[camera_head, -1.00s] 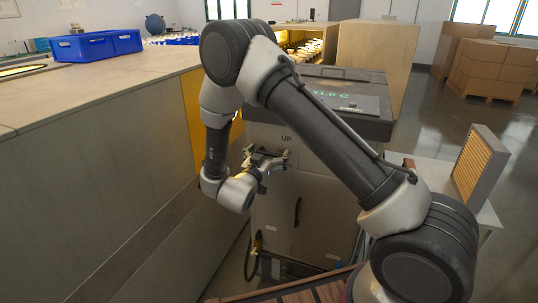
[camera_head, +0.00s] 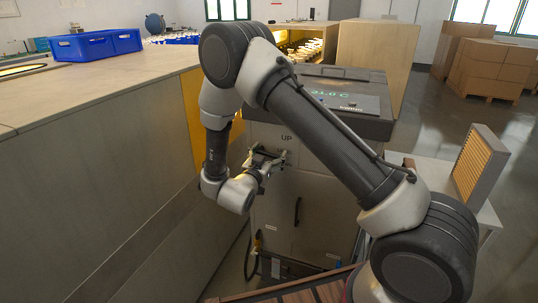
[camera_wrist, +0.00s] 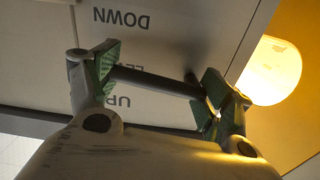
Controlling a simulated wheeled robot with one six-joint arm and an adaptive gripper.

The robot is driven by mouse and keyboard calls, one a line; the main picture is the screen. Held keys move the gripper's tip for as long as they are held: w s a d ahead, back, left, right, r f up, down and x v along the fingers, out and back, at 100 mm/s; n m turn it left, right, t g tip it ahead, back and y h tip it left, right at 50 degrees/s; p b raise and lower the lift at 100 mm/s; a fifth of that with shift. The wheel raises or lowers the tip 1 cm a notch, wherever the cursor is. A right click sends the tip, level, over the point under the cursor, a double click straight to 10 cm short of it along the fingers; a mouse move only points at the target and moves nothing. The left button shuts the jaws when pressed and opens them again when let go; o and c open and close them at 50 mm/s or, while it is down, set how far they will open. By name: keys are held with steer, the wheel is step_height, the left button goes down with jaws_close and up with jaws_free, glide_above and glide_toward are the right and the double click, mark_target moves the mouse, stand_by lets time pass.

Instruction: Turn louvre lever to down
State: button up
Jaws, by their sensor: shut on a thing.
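The louvre lever (camera_wrist: 155,81) is a dark bar, nearly level in the wrist view with a slight tilt. It lies over the pale cabinet face, between the DOWN and UP labels, and partly covers the middle label. The labels appear upside down there. My gripper (camera_wrist: 160,72) has its green-padded fingers at the two ends of the bar and is shut on it. In the head view my gripper (camera_head: 270,160) is at the front of the cabinet (camera_head: 322,205), just below its UP label (camera_head: 286,138). The lever cannot be made out clearly there.
A glowing round bulb (camera_wrist: 272,70) is close beside the right finger, by a yellow panel. A small table with a slatted filter (camera_head: 481,165) stands at right.

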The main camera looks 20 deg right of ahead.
steer(key=m, duration=0.2)
steer(key=f+m, duration=0.1)
steer(key=shift+w+a+m, duration=0.1)
steer(key=shift+w+m, duration=0.05)
steer(key=shift+m, duration=0.25)
steer(key=shift+w+a+f+m, duration=0.1)
steer(key=shift+f+m, duration=0.1)
steer(key=shift+m, duration=0.5)
steer(key=shift+w+a+f+m, duration=0.1)
steer(key=shift+f+m, duration=0.1)
steer(key=shift+m, duration=0.5)
steer(key=o, duration=1.4)
steer(key=shift+s+f, duration=0.1)
steer(key=shift+s, duration=0.05)
steer(key=v, duration=1.2)
